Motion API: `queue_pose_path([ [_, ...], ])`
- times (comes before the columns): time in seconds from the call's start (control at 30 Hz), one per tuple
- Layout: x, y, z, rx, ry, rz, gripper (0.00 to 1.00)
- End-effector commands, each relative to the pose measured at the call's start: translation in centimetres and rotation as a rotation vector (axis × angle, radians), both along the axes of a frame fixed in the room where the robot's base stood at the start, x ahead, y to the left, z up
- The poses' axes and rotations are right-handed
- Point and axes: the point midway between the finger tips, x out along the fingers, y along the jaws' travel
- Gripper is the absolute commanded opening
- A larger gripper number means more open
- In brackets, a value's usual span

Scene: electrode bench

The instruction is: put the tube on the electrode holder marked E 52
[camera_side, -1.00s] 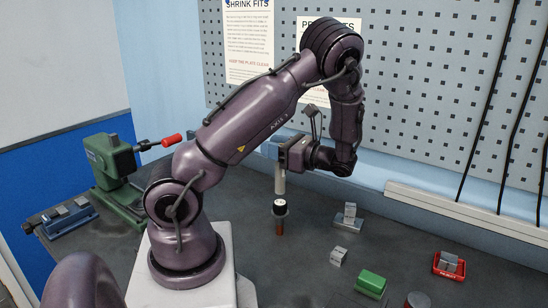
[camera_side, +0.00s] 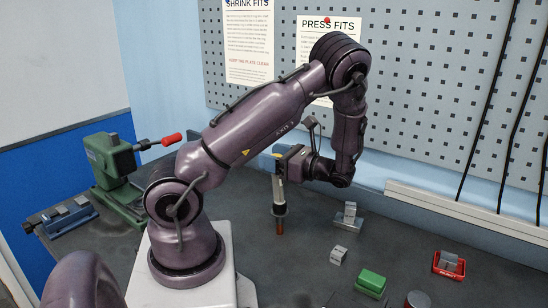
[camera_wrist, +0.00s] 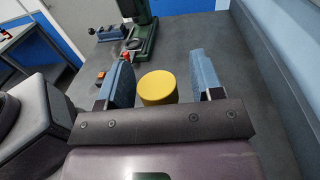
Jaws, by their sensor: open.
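A pale, slim tube (camera_side: 279,191) stands upright below my gripper (camera_side: 279,177) in the side view. Its lower end meets the dark collar of a copper-coloured post (camera_side: 280,227), the electrode holder on the bench. No E 52 mark can be read on it. In the wrist view a round yellow end face (camera_wrist: 158,87) lies between the two blue fingers of my gripper (camera_wrist: 164,82). The fingers are open, with a clear gap on the right and a narrow one on the left. The tube's top is hidden by the gripper in the side view.
A green press (camera_side: 113,165) with a red-handled lever stands at the back left. Metal blocks (camera_side: 347,215), a small block (camera_side: 338,254), a green block (camera_side: 371,282) and a red tray (camera_side: 437,268) lie to the right. Open bench lies between them.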

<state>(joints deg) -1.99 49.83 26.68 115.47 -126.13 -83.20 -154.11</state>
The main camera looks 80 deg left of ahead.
Motion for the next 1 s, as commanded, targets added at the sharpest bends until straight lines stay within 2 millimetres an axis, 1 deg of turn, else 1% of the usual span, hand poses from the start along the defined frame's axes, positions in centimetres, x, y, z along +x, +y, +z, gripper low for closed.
queue_pose_path([
  [0.07, 0.3, -0.2, 0.2, 0.0, -0.001, -0.002, 0.6],
  [0.17, 1.5, -1.1, 0.1, 0.001, -0.001, -0.004, 0.6],
  [0.5, 7.1, -5.6, 0.1, 0.0, -0.001, -0.004, 0.6],
  [0.7, 9.0, -7.2, 0.1, -0.001, 0.001, -0.001, 0.6],
  [0.77, 9.3, -7.3, 0.2, -0.009, -0.002, -0.011, 0.6],
  [0.87, 10.4, -6.5, 0.9, -0.088, -0.009, -0.103, 0.6],
  [0.97, 12.8, -4.7, 2.4, -0.257, 0.005, -0.342, 0.6],
  [1.0, 14.4, -4.1, 3.3, -0.337, 0.031, -0.483, 0.6],
])
